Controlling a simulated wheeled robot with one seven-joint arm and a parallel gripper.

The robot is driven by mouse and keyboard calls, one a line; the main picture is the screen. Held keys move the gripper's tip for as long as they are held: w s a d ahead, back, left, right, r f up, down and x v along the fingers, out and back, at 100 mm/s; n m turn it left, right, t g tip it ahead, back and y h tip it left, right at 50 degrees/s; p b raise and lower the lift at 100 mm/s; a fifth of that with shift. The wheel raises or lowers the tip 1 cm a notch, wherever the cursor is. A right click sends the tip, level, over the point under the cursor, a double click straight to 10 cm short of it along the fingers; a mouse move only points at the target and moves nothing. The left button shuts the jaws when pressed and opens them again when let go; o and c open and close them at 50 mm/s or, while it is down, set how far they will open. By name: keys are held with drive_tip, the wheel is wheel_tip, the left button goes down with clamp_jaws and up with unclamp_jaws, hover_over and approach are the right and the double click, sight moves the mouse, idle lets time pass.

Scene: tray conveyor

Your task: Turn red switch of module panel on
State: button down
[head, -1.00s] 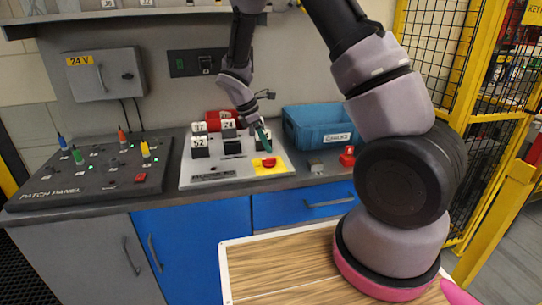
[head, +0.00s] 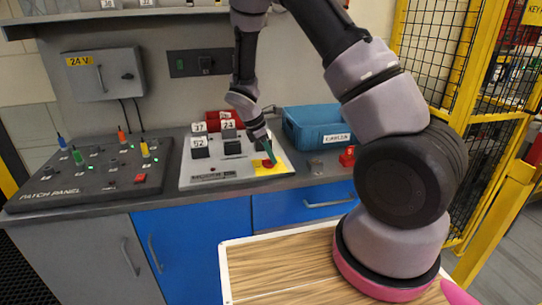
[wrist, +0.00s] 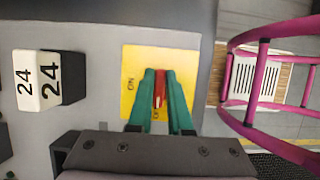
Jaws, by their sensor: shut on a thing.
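The module panel (head: 226,182) is a light plate on the grey counter, with black and white numbered modules on it. Its red switch (wrist: 160,84) sits on a yellow plate (wrist: 131,74) at the panel's right front corner; "ON" is printed on the yellow. My gripper (wrist: 162,78) has green fingers, shut on the red switch from both sides. In the head view, my gripper (head: 271,157) reaches down to the yellow corner and the red switch (head: 267,163) is partly hidden by it. The switch's exact position is hard to tell.
A dark patch panel (head: 90,187) with coloured plugs stands on the left of the counter. A blue crate (head: 318,130) stands behind on the right, with a small red-topped box (head: 347,157) in front. A yellow mesh fence (head: 450,60) is at the far right.

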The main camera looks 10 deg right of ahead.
drive_tip(key=shift+m, duration=0.3)
drive_tip(key=m+g, duration=0.1)
drive_tip(key=m, duration=0.2)
drive_tip(key=shift+s+g, duration=0.1)
drive_tip(key=shift+g, duration=0.2)
drive_tip(key=m, duration=0.2)
drive_tip(key=m+g+y, duration=0.1)
drive_tip(key=m, duration=0.2)
drive_tip(key=shift+s+g, duration=0.1)
drive_tip(key=shift+g, duration=0.2)
drive_tip(key=m, duration=0.2)
drive_tip(key=m+y, duration=0.1)
drive_tip(key=m, duration=0.1)
drive_tip(key=shift+a+m+g+y, duration=0.2)
drive_tip(key=shift+m+g+y, duration=0.1)
drive_tip(key=shift+g, duration=0.1)
drive_tip(key=m+y, duration=0.1)
drive_tip(key=m, duration=0.3)
drive_tip(key=shift+s+a+m+y, duration=0.1)
drive_tip(key=shift+a+m+y, duration=0.05)
drive_tip(key=shift+m+y, duration=0.2)
drive_tip(key=c, duration=0.8)
unclamp_jaws()
drive_tip(key=shift+c, duration=0.2)
